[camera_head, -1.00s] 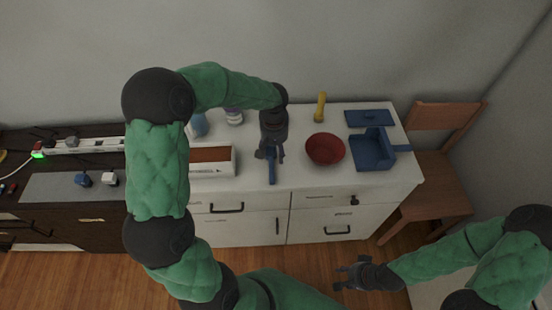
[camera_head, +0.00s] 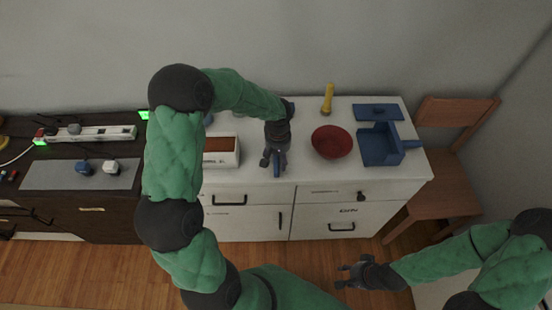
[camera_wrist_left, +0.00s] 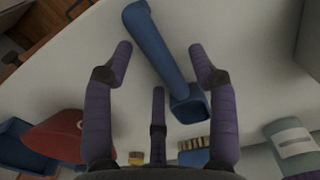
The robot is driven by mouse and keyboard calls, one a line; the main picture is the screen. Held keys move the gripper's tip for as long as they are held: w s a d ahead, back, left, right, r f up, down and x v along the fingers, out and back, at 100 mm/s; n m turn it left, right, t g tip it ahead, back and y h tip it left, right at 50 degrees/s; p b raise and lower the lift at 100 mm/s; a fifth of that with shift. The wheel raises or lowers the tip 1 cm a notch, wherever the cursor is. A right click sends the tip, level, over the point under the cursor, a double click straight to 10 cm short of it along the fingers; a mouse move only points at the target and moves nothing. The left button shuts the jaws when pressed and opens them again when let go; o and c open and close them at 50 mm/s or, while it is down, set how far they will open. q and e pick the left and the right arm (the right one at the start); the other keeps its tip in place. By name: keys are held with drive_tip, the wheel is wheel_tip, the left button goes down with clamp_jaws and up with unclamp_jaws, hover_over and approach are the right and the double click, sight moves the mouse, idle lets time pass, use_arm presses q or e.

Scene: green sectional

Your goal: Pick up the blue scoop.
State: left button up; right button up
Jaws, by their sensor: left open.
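The blue scoop lies on the white cabinet top near its front edge. In the head view only part of its blue handle (camera_head: 277,171) shows, beneath my left gripper (camera_head: 274,163). In the left wrist view the scoop (camera_wrist_left: 160,45) runs diagonally between the spread fingers of my left gripper (camera_wrist_left: 161,60), its hollow square end nearer the palm. The left gripper is open, and I see no finger closed on the scoop. My right gripper (camera_head: 342,276) is low at the right, away from the cabinet, its fingers apart and empty.
A red bowl (camera_head: 332,142) stands right of the scoop, then an open blue box-like container (camera_head: 379,148) and a flat blue piece (camera_head: 378,112). A yellow object (camera_head: 328,98) stands behind. A white box (camera_head: 221,152) is on the left. A wooden chair (camera_head: 445,160) stands at the right.

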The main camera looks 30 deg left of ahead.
sight(278, 160)
use_arm(q)
drive_tip(key=shift+f, duration=0.35)
drive_tip(key=c, duration=1.1)
drive_tip(key=shift+r, duration=0.1)
drive_tip(key=shift+r, duration=0.6)
wheel_tip(278, 160, up, 2)
drive_tip(key=shift+d+r+p, duration=0.1)
drive_tip(key=shift+r+p, duration=0.15)
drive_tip(key=shift+p, duration=0.4)
drive_tip(key=s+d+r+p, duration=0.3)
drive_tip(key=s+d+r, duration=0.4)
drive_tip(key=d, duration=0.5)
wheel_tip(278, 160, up, 2)
drive_tip(key=shift+r, duration=0.15)
